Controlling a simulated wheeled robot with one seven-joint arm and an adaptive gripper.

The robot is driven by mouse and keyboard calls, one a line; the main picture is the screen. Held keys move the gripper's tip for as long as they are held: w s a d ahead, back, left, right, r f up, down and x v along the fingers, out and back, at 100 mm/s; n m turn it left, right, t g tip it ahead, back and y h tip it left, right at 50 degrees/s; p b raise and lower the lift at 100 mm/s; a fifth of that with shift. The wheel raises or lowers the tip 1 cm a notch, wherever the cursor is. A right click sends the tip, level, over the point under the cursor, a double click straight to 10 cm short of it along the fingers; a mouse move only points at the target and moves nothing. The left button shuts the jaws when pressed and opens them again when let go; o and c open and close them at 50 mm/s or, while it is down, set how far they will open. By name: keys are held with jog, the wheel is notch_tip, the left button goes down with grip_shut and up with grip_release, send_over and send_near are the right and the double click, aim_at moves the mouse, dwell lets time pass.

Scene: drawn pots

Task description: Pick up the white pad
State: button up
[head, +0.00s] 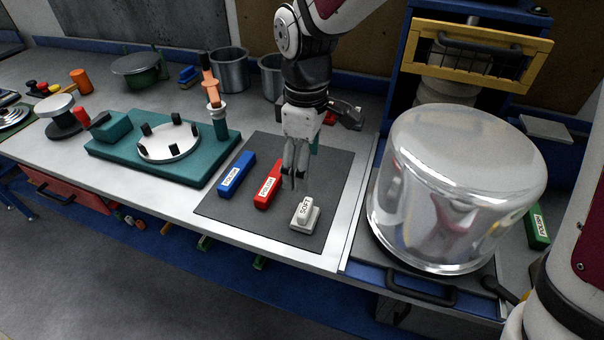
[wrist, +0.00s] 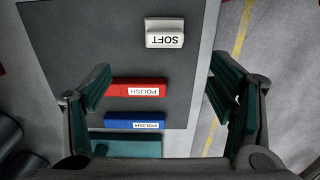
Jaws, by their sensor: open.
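The white pad (head: 305,215) is a small block with a handle-like top and a label reading SOFT. It lies on the dark grey mat (head: 230,206) near its front right. In the wrist view the white pad (wrist: 164,32) is at the top, beyond the fingertips. My gripper (head: 296,178) is open and empty above the mat, behind the white pad and apart from it. In the wrist view my gripper's fingers (wrist: 160,88) stand wide apart on either side of the red block.
A red POLISH block (head: 268,190) and a blue POLISH block (head: 237,176) lie left of the pad. A teal fixture (head: 110,152) stands further left. The mat's front strip is clear.

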aim_at(306, 206)
notch_tip(306, 206, down, 8)
jog(key=shift+r, duration=0.25)
jog(key=shift+s+d+f+p, duration=0.1)
jog(key=shift+s+f+p, duration=0.1)
jog(key=shift+f, duration=1.15)
jog(key=shift+s+f+p, duration=0.15)
jog(key=shift+s+f, duration=0.05)
jog(key=shift+f, duration=1.1)
jog(key=shift+c, duration=0.3)
jog(key=c, duration=1.3)
